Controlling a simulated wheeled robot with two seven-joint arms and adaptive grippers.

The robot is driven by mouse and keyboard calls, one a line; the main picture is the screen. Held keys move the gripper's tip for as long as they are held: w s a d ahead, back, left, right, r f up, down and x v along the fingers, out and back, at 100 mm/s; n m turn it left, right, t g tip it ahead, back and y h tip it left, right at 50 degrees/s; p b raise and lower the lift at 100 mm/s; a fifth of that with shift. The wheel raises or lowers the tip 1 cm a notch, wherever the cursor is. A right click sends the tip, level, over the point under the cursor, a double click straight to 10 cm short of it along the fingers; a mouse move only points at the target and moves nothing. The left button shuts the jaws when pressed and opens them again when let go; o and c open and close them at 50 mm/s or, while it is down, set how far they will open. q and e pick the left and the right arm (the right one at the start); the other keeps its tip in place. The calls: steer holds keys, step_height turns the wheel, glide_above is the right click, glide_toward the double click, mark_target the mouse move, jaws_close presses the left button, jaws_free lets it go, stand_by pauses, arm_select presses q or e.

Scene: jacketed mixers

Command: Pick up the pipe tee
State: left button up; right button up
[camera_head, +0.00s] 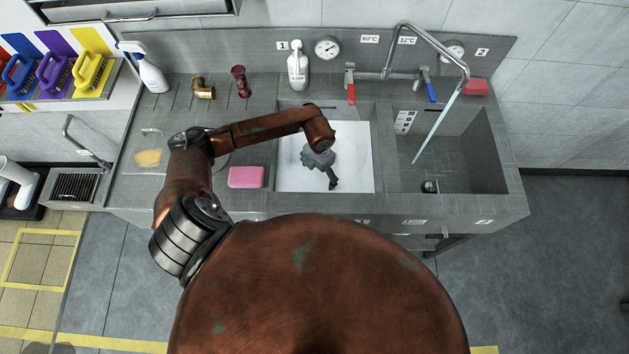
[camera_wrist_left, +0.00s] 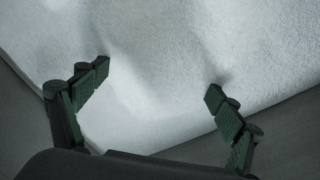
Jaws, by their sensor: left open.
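I cannot make out a pipe tee for certain in either view. A brass pipe fitting (camera_head: 203,88) with a bent shape lies on the counter behind the sinks, and a dark red fitting (camera_head: 240,82) stands to its right. My left gripper (camera_head: 333,183) is over the left basin, above white foam (camera_head: 353,150) that hides whatever is in it. In the left wrist view the gripper (camera_wrist_left: 158,78) is open, with nothing between its fingers. The foam (camera_wrist_left: 160,45) there shows dents near both fingertips. My right gripper is not in view.
A pink sponge (camera_head: 246,177) lies left of the foamy basin. A white pump bottle (camera_head: 298,67) and a faucet (camera_head: 385,72) stand behind it. The right basin (camera_head: 470,150) has water running in. A spray bottle (camera_head: 150,70) is at the far left.

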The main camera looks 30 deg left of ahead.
mark_target(317, 180)
arm_select(q)
steer(key=f, duration=0.7)
steer(key=shift+w+a, duration=0.1)
steer(key=shift+a, duration=0.25)
steer(key=shift+r, duration=0.1)
steer(key=c, duration=1.8)
